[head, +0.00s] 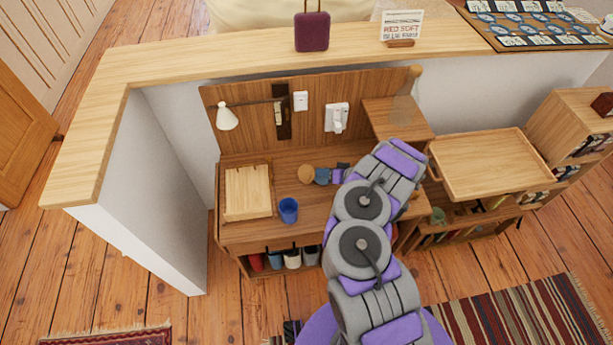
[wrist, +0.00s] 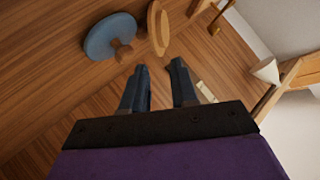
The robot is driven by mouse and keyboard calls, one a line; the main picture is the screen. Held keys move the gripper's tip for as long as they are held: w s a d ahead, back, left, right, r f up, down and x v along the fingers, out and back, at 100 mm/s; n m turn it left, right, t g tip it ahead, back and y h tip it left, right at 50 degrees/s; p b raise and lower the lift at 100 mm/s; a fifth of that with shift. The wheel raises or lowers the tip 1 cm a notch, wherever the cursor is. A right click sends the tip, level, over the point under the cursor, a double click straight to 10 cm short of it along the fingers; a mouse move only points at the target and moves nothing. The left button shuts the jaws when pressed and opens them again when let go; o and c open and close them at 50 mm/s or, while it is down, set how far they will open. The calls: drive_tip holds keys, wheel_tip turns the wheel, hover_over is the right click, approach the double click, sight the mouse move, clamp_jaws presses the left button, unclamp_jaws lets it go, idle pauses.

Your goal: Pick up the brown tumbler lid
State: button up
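A round tan-brown disc, which looks like the brown tumbler lid (head: 306,173), lies on the wooden desk. It also shows in the wrist view (wrist: 158,27), top centre, as a narrow ellipse beyond my fingertips. Beside it is a blue-grey disc (wrist: 110,38) with a wooden knob, seen also in the head view (head: 322,176). My gripper (wrist: 159,68) has its two dark fingers spread apart with nothing between them. The brown disc is ahead of the fingers and not touched. In the head view my arm hides part of the desk to the right of the discs.
A blue cup (head: 288,210) stands at the desk's front. A pale wooden board (head: 248,192) lies on the left. A white lamp (head: 227,117) hangs from the back panel (head: 240,135). Several cups sit on the shelf below. A half wall (head: 165,60) encloses the desk's back and left.

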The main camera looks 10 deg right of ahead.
sight(311, 169)
drive_tip(key=shift+b+x, duration=0.8)
drive_tip(key=shift+x, duration=1.85)
drive_tip(key=shift+w+a+f, duration=0.3)
drive_tip(key=shift+w+a, duration=0.05)
drive_tip(key=shift+w, duration=0.15)
clamp_jaws()
drive_tip(key=shift+s, duration=0.1)
